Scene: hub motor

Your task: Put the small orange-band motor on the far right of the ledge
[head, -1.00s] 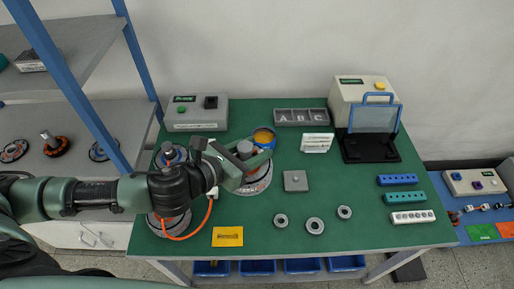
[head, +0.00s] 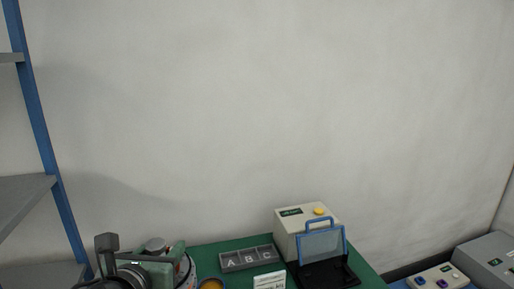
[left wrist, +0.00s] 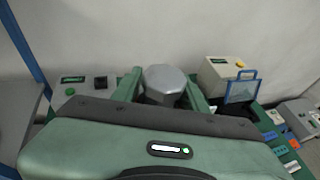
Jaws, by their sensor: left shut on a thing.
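My left gripper (head: 150,262) is at the bottom left of the head view, shut on a motor whose grey top (head: 156,244) shows between the fingers. In the left wrist view the same grey faceted top (left wrist: 165,80) stands between the two green fingers. Part of a round rim (head: 187,270) shows just right of the gripper. The motor's band is hidden, so I cannot tell its colour. I cannot make out which surface is the ledge. My right gripper is not in view.
A grey A-B-C tray (head: 246,258) and a cream machine with a blue-framed cover (head: 320,243) stand on the green table. An orange-topped round container (head: 211,284) is at the bottom edge. Grey shelves with blue posts (head: 40,130) stand left. Bare wall fills the upper view.

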